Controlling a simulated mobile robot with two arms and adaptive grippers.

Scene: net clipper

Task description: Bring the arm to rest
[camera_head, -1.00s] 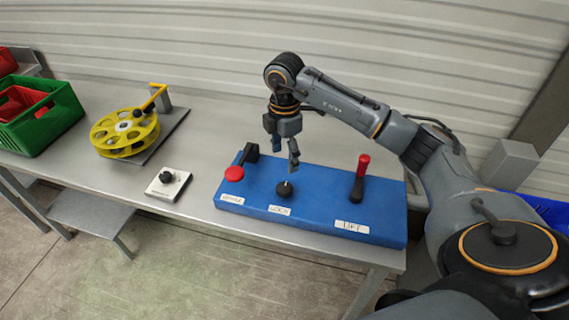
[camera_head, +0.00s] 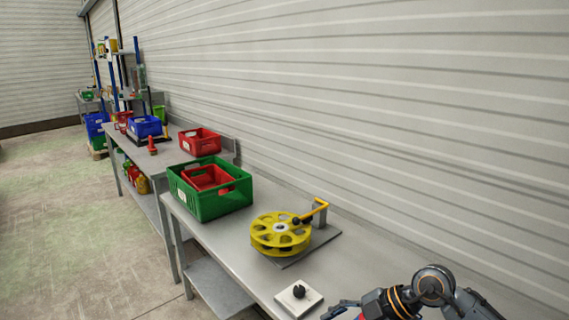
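My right arm shows only at the bottom right, with its grey elbow-like joint and an orange-ringed wrist. My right gripper (camera_head: 342,309) is at the bottom edge, pointing left over the bench, just right of the white plate with a black knob (camera_head: 299,293). It is partly cut off by the frame, so I cannot tell whether its fingers are open or shut. I see nothing held in it. My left gripper is not in view.
The metal bench (camera_head: 262,203) carries a yellow reel with a crank (camera_head: 281,235) and a green crate (camera_head: 211,205) with a red crate (camera_head: 207,178) inside. Farther left are another red crate (camera_head: 200,141), a blue crate (camera_head: 144,126) and shelving. Floor at left is clear.

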